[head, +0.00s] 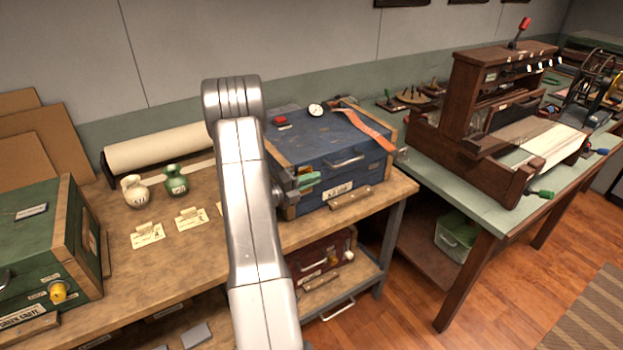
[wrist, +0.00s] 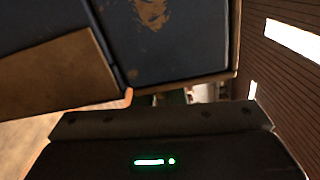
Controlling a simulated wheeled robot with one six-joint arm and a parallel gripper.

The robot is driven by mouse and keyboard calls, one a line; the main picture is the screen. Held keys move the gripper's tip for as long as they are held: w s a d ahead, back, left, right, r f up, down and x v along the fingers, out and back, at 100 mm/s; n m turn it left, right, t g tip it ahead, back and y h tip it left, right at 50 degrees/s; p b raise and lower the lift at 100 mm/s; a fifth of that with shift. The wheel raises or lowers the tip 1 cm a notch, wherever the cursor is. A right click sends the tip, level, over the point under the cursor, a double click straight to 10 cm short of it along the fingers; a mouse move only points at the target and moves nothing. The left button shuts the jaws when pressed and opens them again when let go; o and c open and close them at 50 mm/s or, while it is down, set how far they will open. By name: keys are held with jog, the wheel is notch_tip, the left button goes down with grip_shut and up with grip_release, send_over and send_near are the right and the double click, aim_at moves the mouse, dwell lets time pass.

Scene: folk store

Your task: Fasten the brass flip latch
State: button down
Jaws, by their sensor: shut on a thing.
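A blue chest (head: 335,140) with tan wooden edges stands on the wooden bench. Its lid looks down. My gripper (head: 297,186) is at the chest's front left, partly hidden behind my arm. It is shut on a small piece with a green handle (head: 308,180) at the chest front. I cannot tell from these views whether this is part of the brass flip latch. No brass latch shows clearly. In the wrist view, the blue chest (wrist: 185,45) fills the top, close to my dark gripper body (wrist: 160,145); the fingertips and the held piece are not visible there.
A green crate (head: 40,245) with a yellow knob stands at left. An orange strap (head: 365,125) lies over the chest lid. A wooden loom (head: 490,110) stands on the right table. The floor (head: 400,300) in front is clear.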

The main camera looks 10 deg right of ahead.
jog(key=shift+w+r, duration=0.15)
jog(key=shift+r, duration=0.1)
jog(key=c, duration=1.5)
grip_release()
jog(key=shift+a, duration=0.1)
jog(key=shift+f, duration=0.1)
jog(key=b+v, duration=0.2)
jog(key=v, duration=1.2)
jog(key=shift+b, duration=0.3)
jog(key=p+x, duration=0.2)
jog(key=x, duration=1.2)
jog(key=shift+f+p, duration=0.1)
jog(key=shift+p, duration=0.2)
